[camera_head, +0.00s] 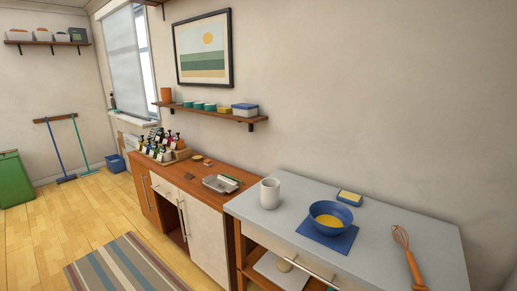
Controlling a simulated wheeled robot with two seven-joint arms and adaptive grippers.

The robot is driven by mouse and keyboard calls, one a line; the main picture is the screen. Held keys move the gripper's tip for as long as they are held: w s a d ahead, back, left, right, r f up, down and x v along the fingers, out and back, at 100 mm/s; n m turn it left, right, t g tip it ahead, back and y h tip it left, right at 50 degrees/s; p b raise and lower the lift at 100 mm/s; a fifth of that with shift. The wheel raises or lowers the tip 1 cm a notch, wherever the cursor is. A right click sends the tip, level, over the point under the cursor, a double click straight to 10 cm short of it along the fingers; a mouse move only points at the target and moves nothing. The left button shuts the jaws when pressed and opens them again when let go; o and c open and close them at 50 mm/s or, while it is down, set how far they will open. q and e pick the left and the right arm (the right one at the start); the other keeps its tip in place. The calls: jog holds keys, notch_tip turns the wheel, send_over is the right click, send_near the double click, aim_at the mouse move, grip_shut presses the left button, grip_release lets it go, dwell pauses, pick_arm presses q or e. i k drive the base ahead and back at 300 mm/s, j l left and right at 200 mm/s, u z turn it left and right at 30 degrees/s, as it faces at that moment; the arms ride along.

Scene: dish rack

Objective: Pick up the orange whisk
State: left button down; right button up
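The orange whisk (409,259) lies on the grey countertop (276,228) at its right end. Its orange handle points toward the front edge, and its wire head points toward the wall. Neither of my grippers shows in the head view, and nothing touches the whisk.
A blue bowl with yellow contents (330,215) stands on a blue mat (314,233), left of the whisk. The counter around the whisk is clear. A striped rug (125,265) lies on the floor.

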aim_at(419, 286)
jog(key=l+z, duration=0.1)
jog(key=z, duration=1.15)
jog(key=k+l, duration=0.05)
